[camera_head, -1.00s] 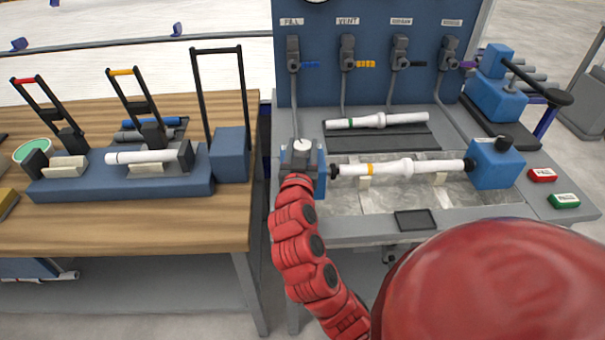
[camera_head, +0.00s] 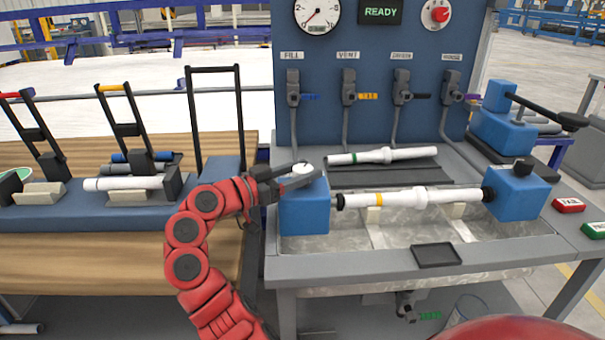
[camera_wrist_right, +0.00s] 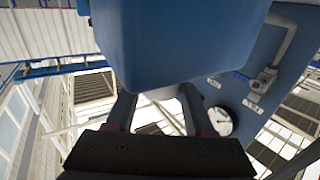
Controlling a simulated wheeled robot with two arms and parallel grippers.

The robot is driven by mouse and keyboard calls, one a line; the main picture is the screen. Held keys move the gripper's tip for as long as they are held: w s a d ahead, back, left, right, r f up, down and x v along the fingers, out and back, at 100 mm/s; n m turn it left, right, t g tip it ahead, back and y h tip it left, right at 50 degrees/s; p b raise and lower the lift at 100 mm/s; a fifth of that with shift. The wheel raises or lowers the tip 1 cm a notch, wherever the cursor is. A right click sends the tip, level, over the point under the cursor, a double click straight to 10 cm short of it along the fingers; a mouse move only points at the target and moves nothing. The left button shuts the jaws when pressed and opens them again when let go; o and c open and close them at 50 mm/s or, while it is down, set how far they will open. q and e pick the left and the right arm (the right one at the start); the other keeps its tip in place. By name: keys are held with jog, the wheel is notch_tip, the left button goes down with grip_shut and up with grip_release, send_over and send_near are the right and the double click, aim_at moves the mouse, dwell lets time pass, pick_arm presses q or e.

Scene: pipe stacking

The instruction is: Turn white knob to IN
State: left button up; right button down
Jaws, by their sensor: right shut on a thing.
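The white knob (camera_head: 301,167) sits on top of the left blue clamp block (camera_head: 304,208) of the test bench. My right gripper (camera_head: 298,174) reaches in from the left, with its dark fingers at the knob, and is shut on it. Only the knob's pale top shows between the fingers. No IN mark can be read. My left gripper is not in view.
A white pipe with a yellow band (camera_head: 405,198) spans the blue blocks over the trough. Another with a green band (camera_head: 383,156) lies behind it. The back panel has several valves, a gauge (camera_head: 317,12) and a READY display (camera_head: 381,12). A wooden table (camera_head: 90,255) stands left.

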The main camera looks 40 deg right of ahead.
jog(key=m+g+p, duration=0.1)
jog(key=m+g, duration=0.1)
jog(key=g, duration=0.1)
jog(key=shift+d+r+p, duration=0.1)
jog(key=shift+r+p, duration=0.15)
jog(key=shift+p, duration=0.15)
jog(key=shift+m+g+y+p, duration=0.6)
jog(key=shift+m+g, duration=0.4)
jog(key=shift+g, duration=0.6)
jog(key=shift+f+g, duration=0.15)
jog(key=shift+g, duration=0.15)
jog(key=shift+m+g+p, duration=0.3)
jog(key=shift+m, duration=0.1)
jog(key=shift+c, duration=1.4)
grip_release()
jog(key=shift+f, duration=0.1)
